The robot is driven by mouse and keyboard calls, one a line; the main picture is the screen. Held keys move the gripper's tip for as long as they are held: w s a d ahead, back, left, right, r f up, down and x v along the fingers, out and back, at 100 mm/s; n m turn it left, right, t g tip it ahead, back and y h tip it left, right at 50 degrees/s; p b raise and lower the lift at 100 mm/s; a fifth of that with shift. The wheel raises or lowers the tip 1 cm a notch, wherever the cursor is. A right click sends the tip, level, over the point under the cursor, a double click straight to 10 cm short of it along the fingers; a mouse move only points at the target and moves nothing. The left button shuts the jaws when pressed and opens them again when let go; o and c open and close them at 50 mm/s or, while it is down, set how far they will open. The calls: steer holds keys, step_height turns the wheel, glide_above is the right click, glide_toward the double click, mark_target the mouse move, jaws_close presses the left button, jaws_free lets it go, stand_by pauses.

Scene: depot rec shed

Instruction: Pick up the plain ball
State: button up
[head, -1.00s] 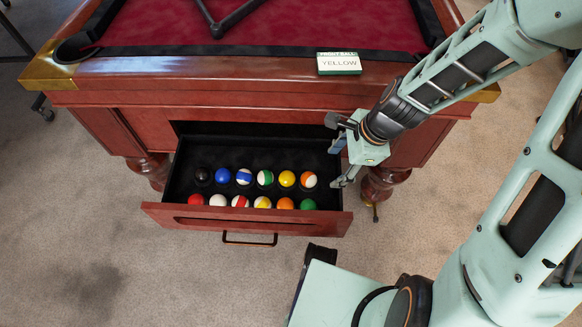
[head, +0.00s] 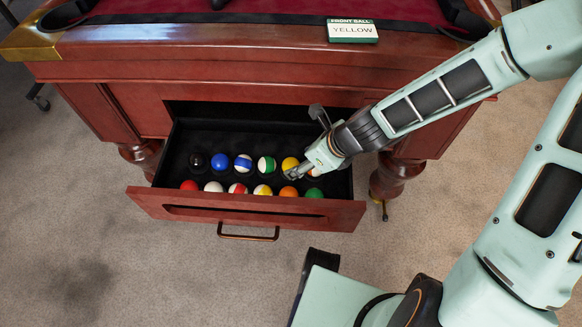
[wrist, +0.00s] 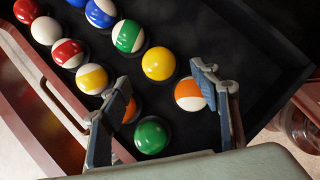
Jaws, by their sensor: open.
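The plain yellow ball (head: 290,163) sits in the back row of balls in the open drawer (head: 250,213). It is partly hidden by my gripper (head: 297,174) in the head view. In the wrist view the plain yellow ball (wrist: 158,63) lies between and just beyond the spread fingertips of my gripper (wrist: 160,77), which is open and empty. A yellow-and-white striped ball (wrist: 92,78) is in the front row. Other plain balls include a white one (head: 213,186) and a green one (wrist: 152,135). I cannot tell whether a finger touches any ball.
An orange-striped ball (wrist: 188,94) is beside the right finger; an orange ball (wrist: 131,110) is partly behind the left one. A card (head: 352,31) reading "FRONT BALL YELLOW" lies on the pool table's rail (head: 200,45). The drawer's back is clear.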

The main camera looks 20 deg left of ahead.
mark_target(294, 164)
steer(key=b+x, duration=0.2)
steer(key=x, duration=0.3)
steer(key=shift+a, duration=0.15)
steer(key=shift+r, duration=0.1)
steer(key=shift+c, duration=0.4)
steer(key=c, duration=1.2)
